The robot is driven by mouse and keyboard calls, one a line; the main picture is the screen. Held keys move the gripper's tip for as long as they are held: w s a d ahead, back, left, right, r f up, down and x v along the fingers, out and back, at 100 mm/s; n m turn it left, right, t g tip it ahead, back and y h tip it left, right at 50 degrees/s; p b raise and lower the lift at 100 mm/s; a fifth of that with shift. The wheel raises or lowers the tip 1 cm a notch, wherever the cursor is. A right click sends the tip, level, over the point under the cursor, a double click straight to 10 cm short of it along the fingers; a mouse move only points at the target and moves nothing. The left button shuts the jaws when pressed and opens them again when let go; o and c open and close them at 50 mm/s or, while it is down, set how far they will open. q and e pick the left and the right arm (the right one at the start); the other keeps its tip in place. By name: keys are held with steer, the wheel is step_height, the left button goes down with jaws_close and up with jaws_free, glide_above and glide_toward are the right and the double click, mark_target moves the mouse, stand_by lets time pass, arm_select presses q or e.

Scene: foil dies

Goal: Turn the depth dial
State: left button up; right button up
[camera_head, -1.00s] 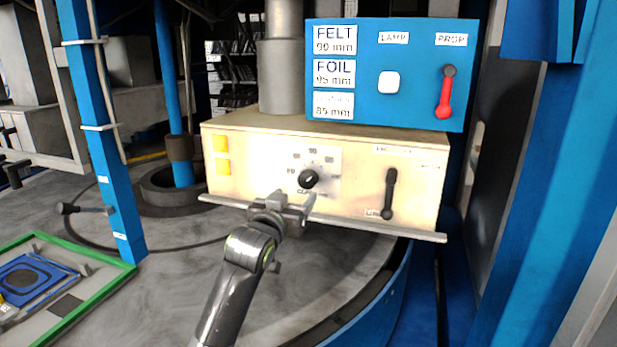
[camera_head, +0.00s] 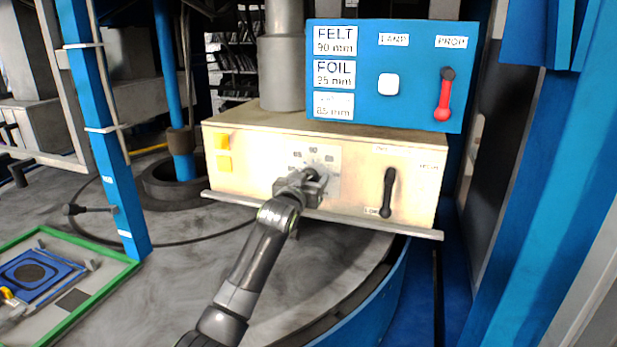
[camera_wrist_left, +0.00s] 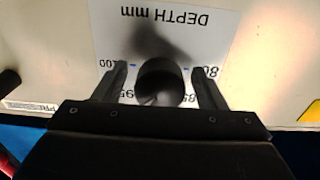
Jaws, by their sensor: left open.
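The depth dial is a round black knob on a white scale plate (camera_head: 325,160) on the front of a cream box. In the head view my left gripper (camera_head: 312,178) is in front of the dial and hides most of it. In the left wrist view the dial (camera_wrist_left: 160,83) sits between the two open fingers of my left gripper (camera_wrist_left: 161,88), with a small gap at each side. The plate reads DEPTH mm upside down there, with scale numbers such as 100 and 80. The pointer's setting cannot be read. My right gripper is not in view.
A black lever (camera_head: 388,192) is on the box right of the dial. A blue panel (camera_head: 420,75) above carries a white lamp button (camera_head: 388,83), a red lever (camera_head: 443,100) and FELT and FOIL labels. A ledge (camera_head: 400,228) runs under the box. A green-rimmed tray (camera_head: 95,293) lies at left.

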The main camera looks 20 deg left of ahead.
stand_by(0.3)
arm_select(q)
steer(key=c, duration=1)
steer(key=shift+n, duration=0.3)
steer(key=n, duration=0.4)
steer(key=shift+d+n+b, duration=0.1)
steer(key=shift+n+b, duration=0.25)
steer(key=shift+n, duration=1.75)
